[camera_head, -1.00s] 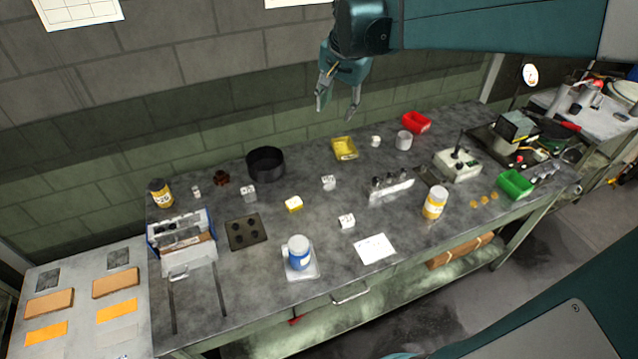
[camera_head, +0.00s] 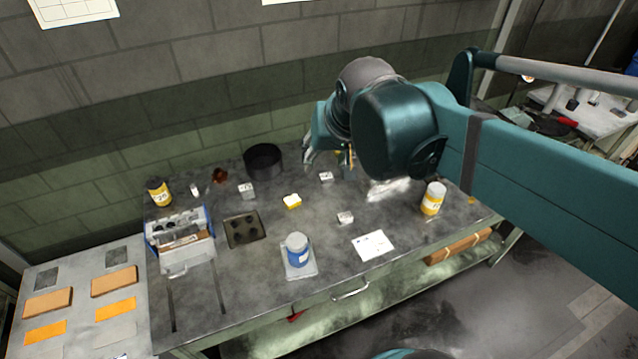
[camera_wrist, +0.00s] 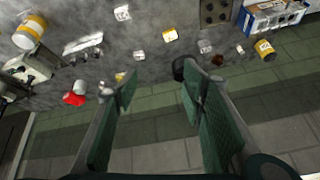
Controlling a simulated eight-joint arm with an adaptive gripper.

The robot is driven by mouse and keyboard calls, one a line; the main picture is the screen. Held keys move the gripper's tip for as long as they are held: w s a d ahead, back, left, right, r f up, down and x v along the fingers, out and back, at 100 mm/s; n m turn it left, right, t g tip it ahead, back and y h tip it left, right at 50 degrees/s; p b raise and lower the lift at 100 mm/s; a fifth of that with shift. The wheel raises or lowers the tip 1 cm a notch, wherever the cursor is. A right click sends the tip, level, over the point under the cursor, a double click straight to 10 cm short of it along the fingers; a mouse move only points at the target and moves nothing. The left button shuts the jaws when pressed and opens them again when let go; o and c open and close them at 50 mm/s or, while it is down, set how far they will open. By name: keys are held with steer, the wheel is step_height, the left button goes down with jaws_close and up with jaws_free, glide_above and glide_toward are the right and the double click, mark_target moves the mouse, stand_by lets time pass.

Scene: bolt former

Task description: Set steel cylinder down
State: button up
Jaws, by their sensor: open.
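A plain light-grey cylinder (camera_wrist: 80,87), which looks like the steel cylinder, stands on the bench beside the red bin (camera_wrist: 73,99) in the wrist view. My arm hides it in the head view. My gripper (camera_wrist: 157,85) is open, with its two green fingers apart and nothing held between them. In the head view, my gripper (camera_head: 331,158) is above the back of the bench, partly hidden by the arm. The cylinder is outside the fingers, to their left in the wrist view.
A black round pan (camera_head: 263,161) stands at the back of the bench (camera_head: 330,270), left of my gripper. Several small blocks, a yellow-labelled jar (camera_head: 432,199) and a blue jar (camera_head: 298,250) stand farther forward. A white card (camera_head: 372,245) lies near the front edge.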

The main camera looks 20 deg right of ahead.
steer(key=s+a+f+n+t, duration=0.1)
steer(key=s+a+f+n, duration=0.2)
steer(key=s, duration=0.4)
steer(key=shift+s+f+n, duration=0.2)
steer(key=shift+f+n, duration=0.1)
steer(key=shift+f, duration=0.3)
